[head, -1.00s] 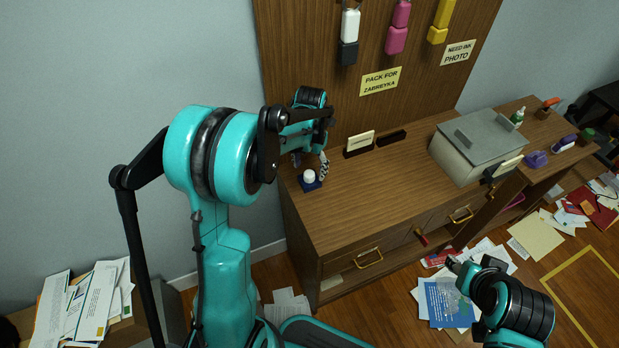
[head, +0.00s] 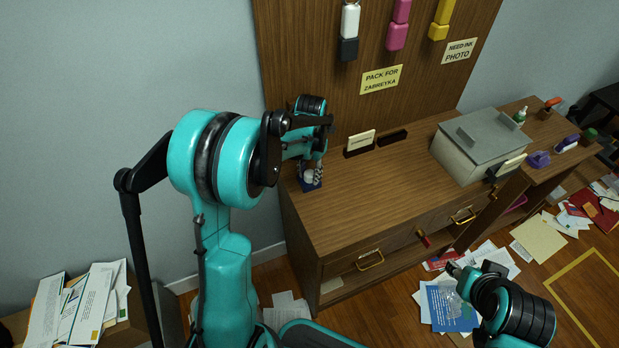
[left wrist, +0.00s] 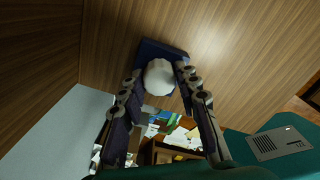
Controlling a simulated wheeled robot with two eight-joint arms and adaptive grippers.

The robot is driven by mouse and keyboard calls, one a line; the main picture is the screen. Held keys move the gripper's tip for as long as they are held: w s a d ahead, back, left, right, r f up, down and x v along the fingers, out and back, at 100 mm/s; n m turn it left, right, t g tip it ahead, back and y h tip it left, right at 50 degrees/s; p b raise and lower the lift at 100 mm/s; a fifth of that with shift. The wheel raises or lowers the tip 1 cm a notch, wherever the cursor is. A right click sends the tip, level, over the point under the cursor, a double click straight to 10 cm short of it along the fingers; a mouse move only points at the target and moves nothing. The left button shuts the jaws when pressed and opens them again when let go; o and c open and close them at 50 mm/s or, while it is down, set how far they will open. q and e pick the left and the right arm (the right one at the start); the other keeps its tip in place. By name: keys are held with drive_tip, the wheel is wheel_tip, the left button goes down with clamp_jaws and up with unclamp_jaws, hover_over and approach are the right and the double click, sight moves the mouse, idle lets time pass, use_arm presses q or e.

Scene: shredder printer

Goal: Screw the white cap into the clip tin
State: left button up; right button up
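The clip tin is a small dark blue square box (head: 312,186) at the near left corner of the wooden desk. The round white cap (head: 308,177) sits on top of it, partly hidden by my left gripper (head: 312,172). In the left wrist view the white cap (left wrist: 159,78) lies between the fingertips of my left gripper (left wrist: 158,72), over the blue tin (left wrist: 152,48). A finger stands on each side of the cap, with a narrow gap showing, so the gripper looks open around it. My right gripper (head: 458,268) is low in front of the desk; its opening is unclear.
The wooden desk (head: 370,200) has free room right of the tin. A card holder (head: 360,144) and a dark block (head: 392,138) stand near the back panel. A grey printer-like box (head: 478,148) stands further right. Papers (head: 446,305) litter the floor.

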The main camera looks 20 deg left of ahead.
use_arm(q)
drive_tip(key=shift+a+f, duration=0.1)
drive_tip(key=shift+f, duration=0.05)
clamp_jaws()
drive_tip(key=m, duration=0.5)
drive_tip(key=shift+s, duration=0.1)
drive_tip(key=o, duration=1)
unclamp_jaws()
drive_tip(key=shift+o, duration=0.2)
drive_tip(key=shift+a+f, duration=0.1)
drive_tip(key=shift+o, duration=0.4)
drive_tip(key=shift+o, duration=1.3)
drive_tip(key=shift+r, duration=0.2)
